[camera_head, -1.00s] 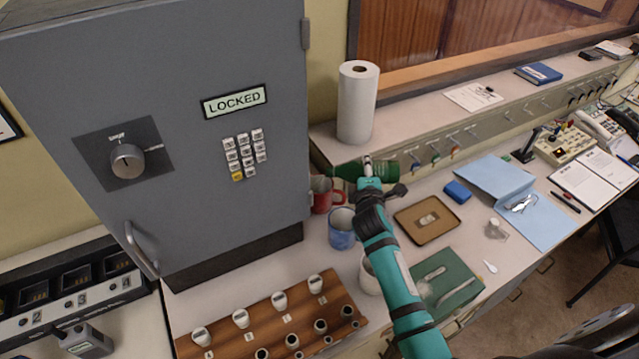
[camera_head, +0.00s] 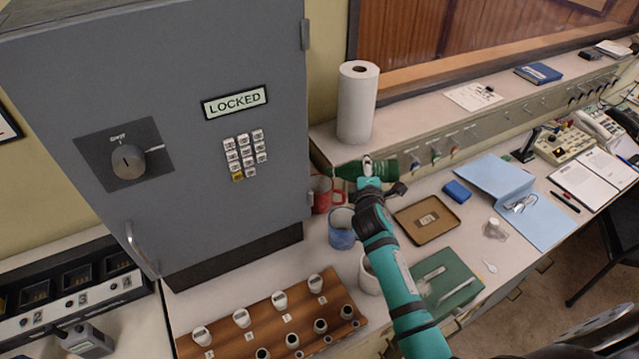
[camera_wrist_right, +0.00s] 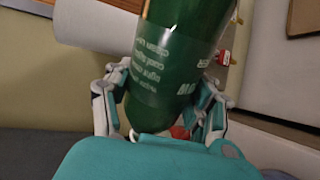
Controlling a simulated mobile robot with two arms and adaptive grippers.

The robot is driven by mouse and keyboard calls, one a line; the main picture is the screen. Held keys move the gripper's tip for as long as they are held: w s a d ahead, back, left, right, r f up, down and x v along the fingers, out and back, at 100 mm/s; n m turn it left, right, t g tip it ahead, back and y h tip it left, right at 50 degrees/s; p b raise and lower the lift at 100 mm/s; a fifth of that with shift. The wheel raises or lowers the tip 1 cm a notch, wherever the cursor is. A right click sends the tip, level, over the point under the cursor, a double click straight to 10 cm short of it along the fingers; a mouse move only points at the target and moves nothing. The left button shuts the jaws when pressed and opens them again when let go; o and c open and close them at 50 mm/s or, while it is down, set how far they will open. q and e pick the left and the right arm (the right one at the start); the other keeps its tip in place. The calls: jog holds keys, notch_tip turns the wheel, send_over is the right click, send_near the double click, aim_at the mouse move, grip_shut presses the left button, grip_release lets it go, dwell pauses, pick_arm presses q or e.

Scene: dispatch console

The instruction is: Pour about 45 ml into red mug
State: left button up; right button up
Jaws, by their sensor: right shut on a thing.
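My right gripper (camera_head: 368,178) is shut on a green bottle (camera_head: 384,168) with a printed label. The bottle lies tilted close to level, its left end above the red mug (camera_head: 322,198). In the right wrist view the bottle (camera_wrist_right: 180,60) sits between the two fingers of the gripper (camera_wrist_right: 160,110). A small part of the red mug (camera_wrist_right: 180,132) shows below it. The red mug stands upright beside the grey cabinet. Its inside is mostly hidden, and I cannot see any stream or liquid level. My left gripper is not in view.
A blue mug (camera_head: 341,230) stands just in front of the red mug, and a white mug (camera_head: 369,277) is nearer, partly behind my arm. A paper roll (camera_head: 357,103) stands behind. The grey cabinet (camera_head: 200,60) blocks the left. A brown tray (camera_head: 447,219) lies right.

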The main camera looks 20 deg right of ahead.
notch_tip(320, 180, down, 4)
jog(key=m+b, duration=0.1)
jog(key=b, duration=0.1)
jog(key=m+b, duration=0.1)
jog(key=b, duration=0.1)
jog(key=shift+s+d+r+y, duration=0.15)
jog(key=shift+r+y, duration=0.1)
jog(key=shift+y, duration=0.15)
jog(key=shift+d+r+m+t, duration=0.15)
jog(key=shift+r+m+t, duration=0.15)
jog(key=shift+r+m, duration=0.15)
jog(key=shift+r+p, duration=0.1)
jog(key=shift+p, duration=0.2)
jog(key=shift+d+m+y, duration=0.15)
jog(key=shift+m+y, duration=0.2)
jog(key=shift+y, duration=0.05)
